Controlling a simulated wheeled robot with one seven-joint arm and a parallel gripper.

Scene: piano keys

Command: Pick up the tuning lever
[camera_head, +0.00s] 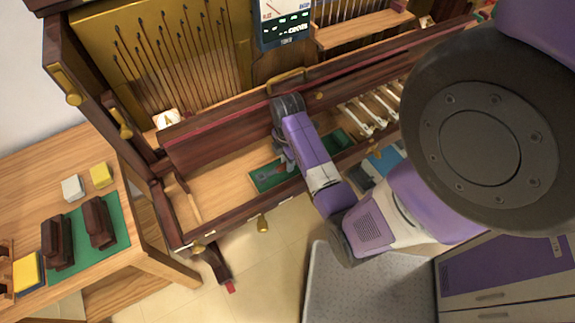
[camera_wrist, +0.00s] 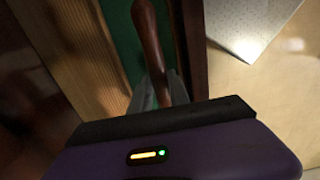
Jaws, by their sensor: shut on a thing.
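The tuning lever (camera_wrist: 149,38) shows in the wrist view as a reddish-brown wooden handle, running from the top edge down to my fingers. My gripper (camera_wrist: 160,92) is shut on it. The lever's other end is hidden behind my gripper's body. In the head view my gripper (camera_head: 284,160) points down at a green-lined tray (camera_head: 262,184) in the piano's key bed. The lever is small and mostly hidden there. I cannot tell whether it still touches the green lining.
The piano's wooden front rail (camera_head: 225,210) and raised back panel (camera_head: 220,137) enclose the tray closely. White keys (camera_head: 365,117) lie to the right. A wooden stick (camera_head: 188,200) lies at the left end. A side table (camera_head: 150,235) with a green mat and blocks stands left.

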